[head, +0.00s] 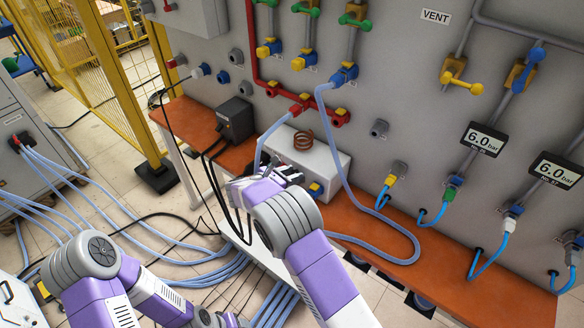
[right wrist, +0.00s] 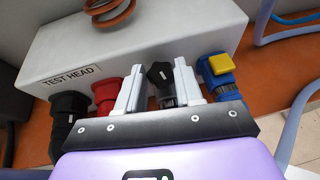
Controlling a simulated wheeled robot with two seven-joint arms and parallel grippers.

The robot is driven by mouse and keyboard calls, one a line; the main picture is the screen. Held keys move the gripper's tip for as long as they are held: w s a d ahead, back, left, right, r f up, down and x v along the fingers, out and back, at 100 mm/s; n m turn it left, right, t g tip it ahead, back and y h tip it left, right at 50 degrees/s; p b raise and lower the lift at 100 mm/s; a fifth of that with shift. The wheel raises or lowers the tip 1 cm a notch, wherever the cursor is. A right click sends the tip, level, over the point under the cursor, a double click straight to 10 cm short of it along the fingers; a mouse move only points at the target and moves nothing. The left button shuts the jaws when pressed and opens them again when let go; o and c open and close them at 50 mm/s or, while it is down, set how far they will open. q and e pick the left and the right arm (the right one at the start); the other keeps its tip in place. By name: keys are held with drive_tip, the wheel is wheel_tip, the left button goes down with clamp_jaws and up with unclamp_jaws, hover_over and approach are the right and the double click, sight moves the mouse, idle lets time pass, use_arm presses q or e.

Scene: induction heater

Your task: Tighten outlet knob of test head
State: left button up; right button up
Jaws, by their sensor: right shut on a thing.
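The test head (head: 318,160) is a white box on the orange bench, with a copper coil (head: 304,140) on top. In the right wrist view its front carries the label "TEST HEAD" (right wrist: 71,77). A black knob (right wrist: 160,74) with a white mark sits on that front, between a red connector (right wrist: 104,96) and a blue connector with a yellow tab (right wrist: 218,72). My right gripper (right wrist: 158,88) has its two pale fingers on either side of the knob and is shut on it. It also shows in the head view (head: 288,174), at the box's front. My left gripper does not show.
A black plug (right wrist: 67,117) stands left of the red connector. Blue hoses (head: 385,255) loop over the bench (head: 455,270) to the right. A small black box (head: 235,120) stands behind left. Hoses and cables cover the floor at left.

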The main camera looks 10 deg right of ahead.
drive_tip(key=shift+w+m+g+h+p, duration=0.15)
drive_tip(key=shift+m+g+h+p, duration=0.25)
drive_tip(key=shift+m+g, duration=0.35)
drive_tip(key=shift+w+a+m+g+h, duration=0.1)
drive_tip(key=shift+m+g+h, duration=0.2)
drive_tip(key=shift+m+g, duration=0.4)
drive_tip(key=shift+g, duration=0.35)
drive_tip(key=o, duration=1)
drive_tip(key=shift+o, duration=0.2)
drive_tip(key=shift+t, duration=0.4)
